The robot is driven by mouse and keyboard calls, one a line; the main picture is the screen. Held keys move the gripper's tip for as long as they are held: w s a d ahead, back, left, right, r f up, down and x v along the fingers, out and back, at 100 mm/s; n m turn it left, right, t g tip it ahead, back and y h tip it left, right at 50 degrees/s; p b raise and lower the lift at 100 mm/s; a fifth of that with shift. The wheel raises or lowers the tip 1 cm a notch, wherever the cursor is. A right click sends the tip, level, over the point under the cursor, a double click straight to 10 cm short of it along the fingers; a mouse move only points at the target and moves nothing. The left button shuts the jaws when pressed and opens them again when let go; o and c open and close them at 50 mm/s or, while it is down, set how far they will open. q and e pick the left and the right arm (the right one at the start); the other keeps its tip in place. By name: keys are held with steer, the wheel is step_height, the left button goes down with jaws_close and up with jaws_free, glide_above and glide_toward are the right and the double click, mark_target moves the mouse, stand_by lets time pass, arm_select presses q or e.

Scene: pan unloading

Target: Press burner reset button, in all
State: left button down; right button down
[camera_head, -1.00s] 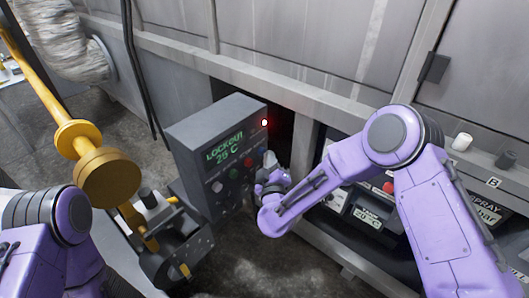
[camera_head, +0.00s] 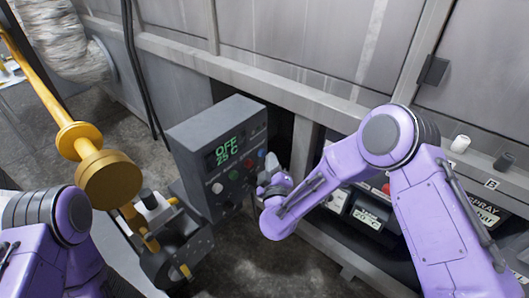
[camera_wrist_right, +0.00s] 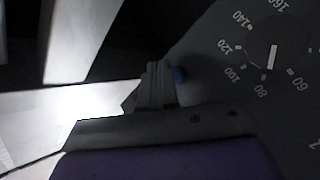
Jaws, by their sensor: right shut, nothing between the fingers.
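The grey burner control box (camera_head: 180,137) stands in the middle of the head view. Its display (camera_head: 226,150) reads OFF, 25 C in green. A white, a green, a red and a blue button (camera_head: 262,153) run along its face. My right gripper (camera_head: 268,172) is shut and empty, close in front of the box at the right end of the button row. In the right wrist view, the shut fingertips (camera_wrist_right: 155,85) are beside the blue button (camera_wrist_right: 180,75), which they partly cover. Contact cannot be told. Only my left arm shows, not its gripper.
A dial with numbers (camera_wrist_right: 272,57) is on the box face. A gold rod with a disc (camera_head: 108,177) and a black unit (camera_head: 165,250) are at left. A second panel reading 20 C (camera_head: 368,218) lies behind my right arm. A metal frame rail (camera_head: 290,95) runs above.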

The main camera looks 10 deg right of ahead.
steer(key=shift+s+d, duration=0.2)
steer(key=shift+s, duration=0.05)
steer(key=s+d, duration=0.1)
steer(key=s, duration=0.1)
steer(key=s+d+p, duration=0.1)
steer(key=s+d, duration=0.1)
steer(key=shift+p, duration=0.3)
stand_by(0.8)
